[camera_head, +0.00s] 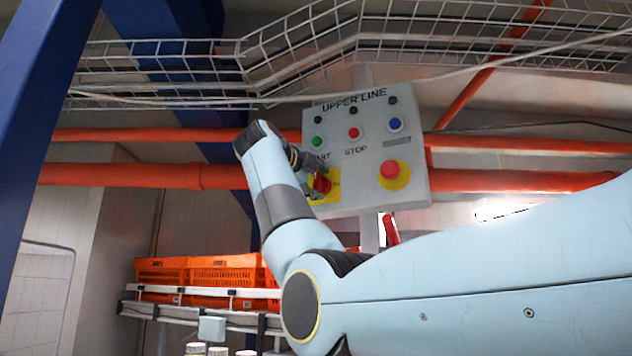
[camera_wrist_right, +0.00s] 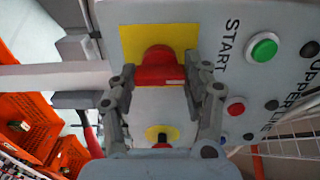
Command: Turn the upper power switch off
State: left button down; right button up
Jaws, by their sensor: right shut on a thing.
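The control panel (camera_head: 369,118) marked UPPER LINE is a grey box with green, red and blue buttons. Its red rotary power switch (camera_head: 322,184) sits on a yellow plate (camera_head: 333,190) at the panel's lower left. My right gripper (camera_head: 316,180) is at the switch, partly hidden by my own arm. In the right wrist view the red switch (camera_wrist_right: 159,68) lies between the two fingers of my right gripper (camera_wrist_right: 160,80), which are shut on it. The exact turn of the switch is hard to tell. My left gripper is not in view.
A red emergency button (camera_head: 390,170) on a yellow disc is right of the switch. A wire cable tray (camera_head: 440,45) runs above the panel. Red pipes (camera_head: 200,176) pass behind it. Orange totes (camera_head: 205,270) stand on a conveyor (camera_head: 200,300) below left.

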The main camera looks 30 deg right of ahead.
jog(key=o, duration=1.2)
jog(key=shift+w+a, duration=0.1)
jog(key=shift+c, duration=0.2)
jog(key=v, duration=1.2)
jog(key=shift+f, duration=0.15)
